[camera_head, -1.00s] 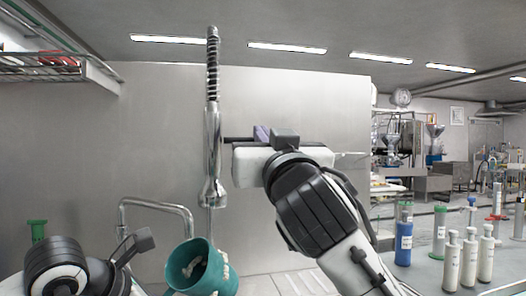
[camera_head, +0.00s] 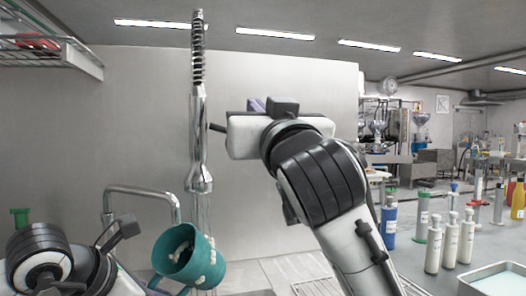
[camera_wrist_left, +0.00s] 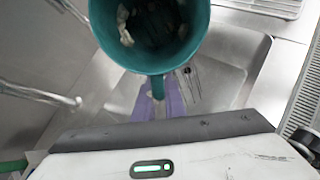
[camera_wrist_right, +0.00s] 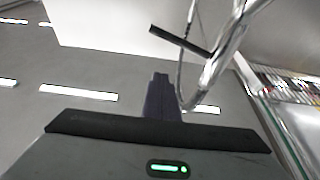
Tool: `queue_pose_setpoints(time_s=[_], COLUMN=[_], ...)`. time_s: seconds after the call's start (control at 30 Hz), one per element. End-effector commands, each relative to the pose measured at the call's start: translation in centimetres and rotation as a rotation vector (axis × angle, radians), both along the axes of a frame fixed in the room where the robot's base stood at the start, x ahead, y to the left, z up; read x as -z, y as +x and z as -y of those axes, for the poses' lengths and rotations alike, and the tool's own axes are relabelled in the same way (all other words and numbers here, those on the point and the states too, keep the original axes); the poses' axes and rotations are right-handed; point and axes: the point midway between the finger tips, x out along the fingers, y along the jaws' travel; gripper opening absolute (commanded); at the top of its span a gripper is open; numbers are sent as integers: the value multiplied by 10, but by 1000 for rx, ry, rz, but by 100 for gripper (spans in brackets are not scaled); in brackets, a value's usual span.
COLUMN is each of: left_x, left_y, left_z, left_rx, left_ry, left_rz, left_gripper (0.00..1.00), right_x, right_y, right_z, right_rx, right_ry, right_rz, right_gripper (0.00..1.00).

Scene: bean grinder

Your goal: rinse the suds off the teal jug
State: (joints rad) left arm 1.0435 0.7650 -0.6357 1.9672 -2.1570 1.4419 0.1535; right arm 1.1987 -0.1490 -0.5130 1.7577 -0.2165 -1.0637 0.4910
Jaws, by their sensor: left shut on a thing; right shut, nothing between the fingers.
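The teal jug (camera_head: 200,262) is tilted under the spray tap (camera_head: 198,150), its mouth facing up and left in the head view. Whitish suds (camera_head: 181,250) cling inside the mouth and on its right side. In the left wrist view, my left gripper (camera_wrist_left: 160,104) is shut on the handle of the jug (camera_wrist_left: 150,35); suds show inside. A pale, clear streak (camera_head: 203,212), looking like running water, falls from the tap's nozzle to the jug. My right gripper (camera_wrist_right: 161,96) is shut and empty beside the tap's dark lever (camera_wrist_right: 180,40); I cannot tell whether they touch.
A metal sink basin (camera_wrist_left: 225,55) lies beneath the jug. A bent metal pipe (camera_head: 140,191) stands left of it. A wire shelf (camera_head: 50,57) hangs at upper left. Several bottles, including a blue one (camera_head: 390,226), and a shallow tray (camera_head: 497,279) are on the right counter.

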Motion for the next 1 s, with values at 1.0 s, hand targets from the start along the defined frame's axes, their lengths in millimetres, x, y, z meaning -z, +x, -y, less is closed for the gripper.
queue_pose_setpoints(time_s=[1.0], left_x=[0], left_y=[0], left_z=[0], left_rx=[0], left_ry=[-1], left_rz=[1], left_gripper=[0], right_x=[77], right_y=[-65], right_z=[12], right_rx=[415], right_ry=[-750], right_rz=[182], right_gripper=[0])
